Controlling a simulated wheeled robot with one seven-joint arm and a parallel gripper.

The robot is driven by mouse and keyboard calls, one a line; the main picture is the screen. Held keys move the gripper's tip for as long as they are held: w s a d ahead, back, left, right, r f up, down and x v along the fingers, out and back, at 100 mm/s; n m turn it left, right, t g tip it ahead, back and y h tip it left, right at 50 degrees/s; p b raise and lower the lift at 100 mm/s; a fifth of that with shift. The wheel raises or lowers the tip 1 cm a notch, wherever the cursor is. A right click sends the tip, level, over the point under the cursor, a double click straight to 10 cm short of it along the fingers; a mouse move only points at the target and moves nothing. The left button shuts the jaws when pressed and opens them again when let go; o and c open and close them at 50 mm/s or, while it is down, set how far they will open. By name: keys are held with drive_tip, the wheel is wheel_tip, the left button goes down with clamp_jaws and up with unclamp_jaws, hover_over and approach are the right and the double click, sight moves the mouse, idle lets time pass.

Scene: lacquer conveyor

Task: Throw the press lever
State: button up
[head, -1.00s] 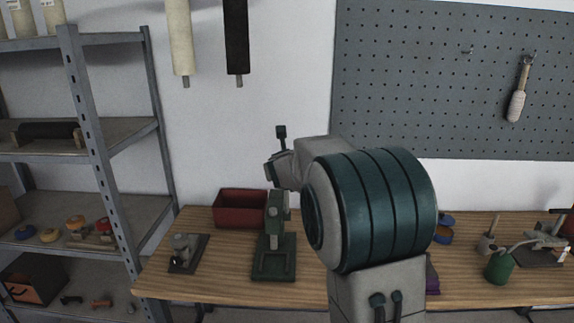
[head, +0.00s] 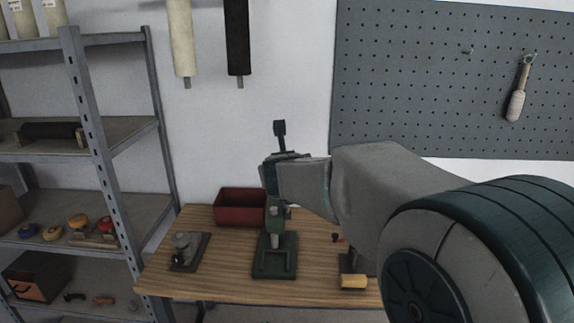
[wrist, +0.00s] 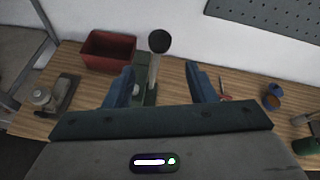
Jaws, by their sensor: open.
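The green press (head: 274,255) stands on the wooden bench. Its lever (head: 280,130) points up with a dark knob at the top, and the lower part is hidden behind my gripper (head: 268,174) in the head view. In the wrist view, the lever's round black knob (wrist: 159,41) and pale shaft show between the two blue fingers of my gripper (wrist: 160,84). The fingers are open, with a gap on each side of the shaft. I cannot tell how far beyond the fingertips the lever is. The press base is partly hidden behind my gripper in the wrist view.
A red bin (head: 240,206) stands behind and left of the press. A small grey device (head: 186,250) sits on the bench to the left. A metal shelf (head: 95,150) stands further left. My arm hides much of the bench's right side.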

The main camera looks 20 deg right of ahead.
drive_tip(key=shift+s+a+r, duration=0.15)
drive_tip(key=shift+s, duration=0.4)
drive_tip(key=shift+f+b, duration=0.3)
drive_tip(key=c, duration=0.8)
drive_tip(key=f+h+b, duration=0.1)
drive_tip(key=f+b, duration=0.1)
drive_tip(key=s+f+m+h+b, duration=0.1)
drive_tip(key=b, duration=0.2)
drive_tip(key=s+f+m+t+b, duration=0.1)
drive_tip(key=f+b, duration=0.1)
drive_tip(key=b, duration=0.1)
drive_tip(key=shift+a+f+h, duration=0.35)
drive_tip(key=shift+h, duration=0.05)
clamp_jaws()
drive_tip(key=s+a+f+m+t+h+b, duration=0.1)
drive_tip(key=s+a+m+t+h+b, duration=0.3)
drive_tip(key=b, duration=0.6)
drive_tip(key=w+d+r+p, duration=0.1)
drive_tip(key=w+d+p, duration=0.1)
drive_tip(key=w, duration=0.3)
drive_tip(key=w+d+r+t+p, duration=0.1)
drive_tip(key=w+d+r+p, duration=0.1)
drive_tip(key=w, duration=0.4)
drive_tip(key=shift+w+d+r+y+p, duration=0.15)
drive_tip(key=shift+w+d+y+p, duration=0.1)
drive_tip(key=shift+d+y+p, duration=0.25)
